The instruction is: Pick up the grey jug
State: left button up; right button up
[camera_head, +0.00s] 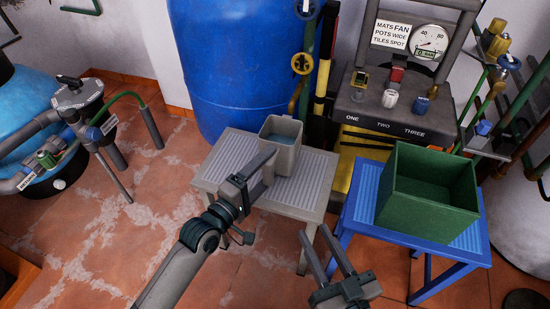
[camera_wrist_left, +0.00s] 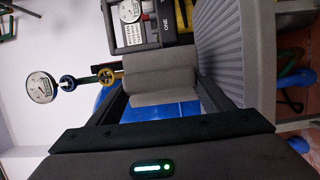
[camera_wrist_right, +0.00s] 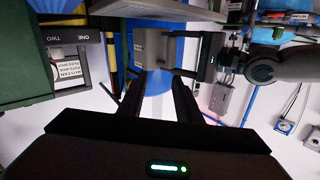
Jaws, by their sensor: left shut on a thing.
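The grey jug (camera_head: 283,158) is a square-sided container, upright at the grey ridged stool (camera_head: 312,187), with blue showing inside its open top. My left gripper (camera_head: 262,166) is shut on the jug from its near left side. In the left wrist view the jug (camera_wrist_left: 160,78) sits between the two fingers. The jug also shows in the right wrist view (camera_wrist_right: 152,45). I cannot tell whether its base touches the stool, as the gripper hides part of it. My right gripper (camera_head: 325,252) is open and empty, low in front of the stools.
A green open box (camera_head: 428,205) stands on a blue stool (camera_head: 362,210) to the right. A blue barrel (camera_head: 235,60) stands behind the jug. A grey machine with a dial (camera_head: 428,42) is at the back right.

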pick_arm(q)
jog(key=p+v, duration=0.1)
jog(key=v, duration=1.2)
jog(key=shift+s+a+r, duration=0.15)
jog(key=shift+s+a, duration=0.05)
jog(key=shift+s, duration=0.05)
pick_arm(e)
jog(key=f+g, duration=0.1)
jog(key=d+f+g, duration=0.1)
jog(key=f, duration=0.1)
jog(key=f+g+h, duration=0.1)
jog(key=f, duration=0.1)
jog(key=shift+s+d, duration=0.15)
jog(key=shift+s, duration=0.2)
pick_arm(q)
jog(key=o, duration=0.7)
jog(key=c, duration=0.7)
